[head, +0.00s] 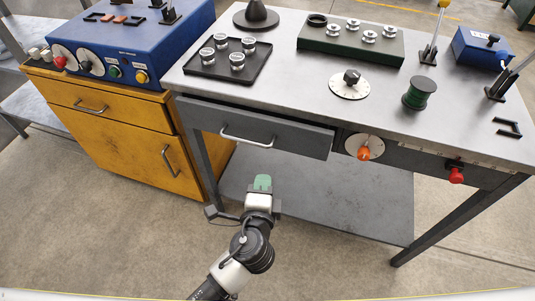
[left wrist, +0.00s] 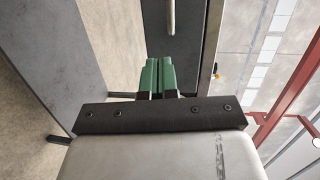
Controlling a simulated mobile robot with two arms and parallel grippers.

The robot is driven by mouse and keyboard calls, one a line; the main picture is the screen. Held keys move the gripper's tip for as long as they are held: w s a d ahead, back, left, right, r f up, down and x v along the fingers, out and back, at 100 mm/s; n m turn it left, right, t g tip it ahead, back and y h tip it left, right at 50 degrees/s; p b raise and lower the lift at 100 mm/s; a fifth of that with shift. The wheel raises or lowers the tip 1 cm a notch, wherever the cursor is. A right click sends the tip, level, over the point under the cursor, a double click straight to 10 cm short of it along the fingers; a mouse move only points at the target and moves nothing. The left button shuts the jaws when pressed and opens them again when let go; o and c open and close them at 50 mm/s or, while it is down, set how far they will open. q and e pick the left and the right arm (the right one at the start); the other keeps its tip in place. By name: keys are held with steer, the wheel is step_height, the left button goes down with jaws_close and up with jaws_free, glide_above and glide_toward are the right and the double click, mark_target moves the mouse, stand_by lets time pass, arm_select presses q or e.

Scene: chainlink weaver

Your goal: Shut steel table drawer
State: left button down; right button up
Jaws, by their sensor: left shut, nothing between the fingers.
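The steel table's drawer (head: 290,138) has a dark grey front with a pale bar handle (head: 246,138). The drawer front stands out a little from under the tabletop, so it looks partly open. My left gripper (head: 263,182) has green fingertips and is shut and empty. It is in front of and below the drawer handle, apart from it. In the left wrist view, the shut green fingertips (left wrist: 158,74) point toward the grey drawer front, with the handle (left wrist: 171,17) just beyond them. My right gripper is not in view.
The steel table (head: 290,75) carries a black tray (head: 215,72) of metal pieces, a green block (head: 320,40) and a green spool (head: 420,93). An orange knob (head: 364,153) and a red button (head: 456,175) are right of the drawer. A yellow cabinet (head: 130,140) stands left.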

mark_target(272, 141)
arm_select(q)
steer(key=w, duration=0.8)
steer(key=shift+d+p, duration=0.4)
steer(key=shift+d, duration=0.05)
steer(key=w, duration=0.2)
steer(key=w+d+b, duration=0.1)
steer(key=shift+w+d, duration=0.1)
steer(key=shift+w, duration=0.3)
steer(key=shift+w+d, duration=0.1)
steer(key=shift+w, duration=0.2)
steer(key=shift+s+r, duration=0.1)
steer(key=shift+r, duration=0.2)
